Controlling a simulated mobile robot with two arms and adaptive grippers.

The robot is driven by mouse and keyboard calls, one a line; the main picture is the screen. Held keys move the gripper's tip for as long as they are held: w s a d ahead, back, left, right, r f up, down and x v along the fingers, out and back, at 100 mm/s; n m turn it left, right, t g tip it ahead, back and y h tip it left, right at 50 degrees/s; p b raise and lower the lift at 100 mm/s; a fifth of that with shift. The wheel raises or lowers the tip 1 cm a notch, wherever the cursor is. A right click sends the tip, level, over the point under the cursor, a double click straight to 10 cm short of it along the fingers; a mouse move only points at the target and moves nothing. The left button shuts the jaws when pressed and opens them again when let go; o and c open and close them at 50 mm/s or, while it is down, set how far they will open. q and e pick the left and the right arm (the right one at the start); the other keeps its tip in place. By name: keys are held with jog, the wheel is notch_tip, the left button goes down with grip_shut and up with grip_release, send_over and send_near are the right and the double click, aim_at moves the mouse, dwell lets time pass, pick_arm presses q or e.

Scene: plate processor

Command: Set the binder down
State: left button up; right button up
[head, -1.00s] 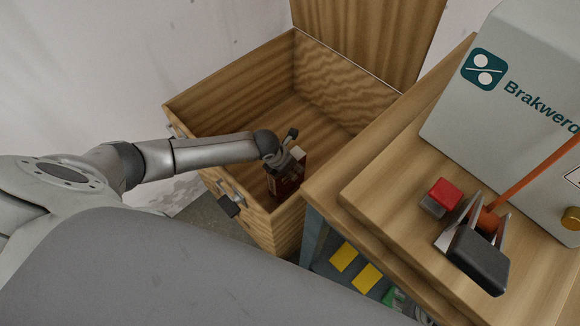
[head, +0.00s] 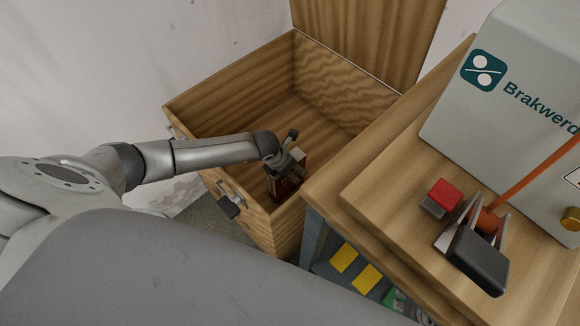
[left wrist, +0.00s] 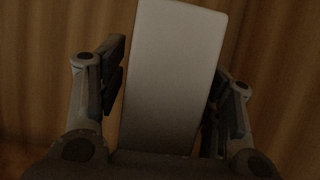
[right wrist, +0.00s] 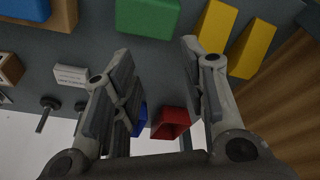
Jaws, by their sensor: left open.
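The dark red binder (head: 285,190) stands inside the wooden chest, close to its front wall. Its lower end is partly hidden behind that wall. My left gripper (head: 284,168) is at the top of the binder, reaching down into the chest. In the left wrist view, the binder's pale narrow face (left wrist: 172,75) lies between the two open fingers, with dark gaps beside it. My right gripper (right wrist: 160,100) shows in the right wrist view with its fingers wide apart and nothing held between them.
The wooden chest (head: 190,110) is open, with free floor behind the binder. A wooden worktop (head: 385,170) with a grey machine (head: 520,85) adjoins it at right. Yellow blocks (head: 345,257) lie below it. A green block (right wrist: 147,15) and red container (right wrist: 170,122) lie below my right gripper.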

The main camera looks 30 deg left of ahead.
pick_arm(q)
jog(key=shift+p+v, duration=1)
jog(key=shift+v, duration=2.8)
pick_arm(e)
jog(key=shift+g, duration=0.3)
jog(key=shift+s+f, duration=0.2)
jog(key=shift+f, duration=1.05)
jog(key=shift+s+f, duration=0.2)
jog(key=shift+f, duration=1.1)
jog(key=shift+s+f, duration=0.2)
jog(key=shift+f, duration=1.05)
pick_arm(q)
jog(key=shift+r, duration=0.1)
pick_arm(e)
jog(key=shift+r, duration=0.1)
